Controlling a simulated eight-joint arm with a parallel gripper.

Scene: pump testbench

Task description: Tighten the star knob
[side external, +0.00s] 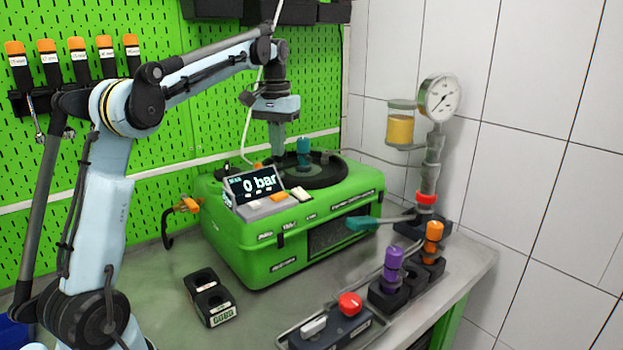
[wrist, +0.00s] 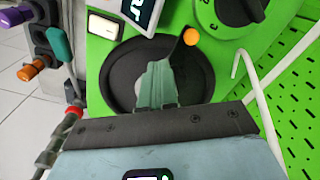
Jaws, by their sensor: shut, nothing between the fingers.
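No knob is clearly recognisable as the star knob. A red knob (side external: 350,304) sits on a black box at the front, and its exact shape is too small to tell. A black knob (wrist: 238,8) shows on the green housing at the top of the wrist view. My gripper (side external: 277,148) points down over the black round recess on top of the green pump case (side external: 290,240), with its fingers shut and empty. In the wrist view, my gripper (wrist: 155,68) covers part of the black recess (wrist: 120,65). I cannot tell whether the fingertips touch anything.
A teal cylinder (side external: 303,150) stands on the case, right of my gripper. A display reading 0 bar (side external: 254,184) stands in front. An orange-tipped lever (wrist: 190,37) is near the fingers. A pressure gauge (side external: 439,98) and purple (side external: 393,258) and orange (side external: 434,231) plugs stand right.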

